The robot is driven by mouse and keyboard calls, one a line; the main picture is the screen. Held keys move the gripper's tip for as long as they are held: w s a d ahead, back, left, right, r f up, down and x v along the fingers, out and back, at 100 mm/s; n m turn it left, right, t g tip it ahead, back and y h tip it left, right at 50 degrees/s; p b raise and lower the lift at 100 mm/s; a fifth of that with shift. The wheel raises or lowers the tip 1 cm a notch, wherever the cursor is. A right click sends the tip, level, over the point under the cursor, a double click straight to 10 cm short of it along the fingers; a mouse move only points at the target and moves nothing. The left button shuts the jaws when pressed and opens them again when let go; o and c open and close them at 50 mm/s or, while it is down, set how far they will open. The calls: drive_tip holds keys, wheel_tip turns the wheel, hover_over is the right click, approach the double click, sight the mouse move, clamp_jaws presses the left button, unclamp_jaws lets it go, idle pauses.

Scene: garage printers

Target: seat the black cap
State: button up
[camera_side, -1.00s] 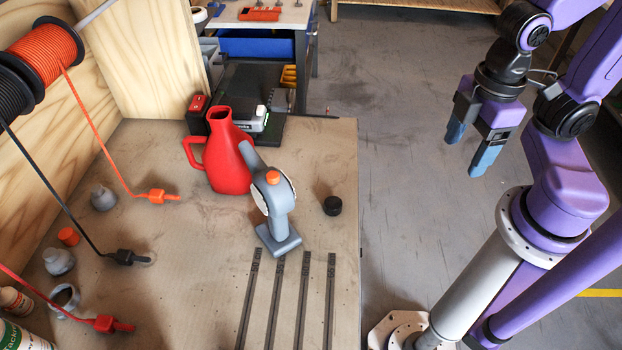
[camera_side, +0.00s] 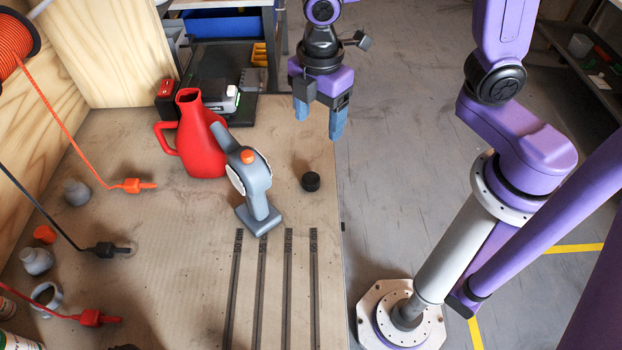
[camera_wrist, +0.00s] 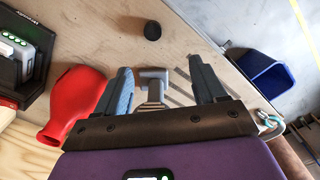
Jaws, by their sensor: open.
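The black cap (camera_side: 311,182) is a small round disc lying on the table near its right edge, to the right of the grey device. In the wrist view the black cap (camera_wrist: 152,31) lies beyond the fingertips, near the top middle. The grey device (camera_side: 256,185) stands upright on a flat foot and has an orange knob on top. In the wrist view part of a grey handle-like shape (camera_wrist: 153,76) shows between the fingers. My gripper (camera_side: 318,122) is open and empty, above the back right of the table. It also shows open in the wrist view (camera_wrist: 160,78).
A red jug (camera_side: 203,145) stands left of the grey device. A black machine (camera_side: 222,75) sits behind it. Orange, black and red plugs on cables lie at the left. The table around the cap is clear.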

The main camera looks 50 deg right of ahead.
hover_over(310, 180)
drive_tip(key=f, duration=1.2)
drive_tip(key=shift+s+d+f, duration=0.1)
drive_tip(key=shift+s+f, duration=0.1)
drive_tip(key=shift+f, duration=0.1)
drive_tip(key=shift+w+f, duration=0.15)
drive_tip(key=shift+f, duration=1.2)
drive_tip(key=shift+w+f, duration=0.15)
drive_tip(key=shift+f, duration=1.15)
drive_tip(key=c, duration=1.1)
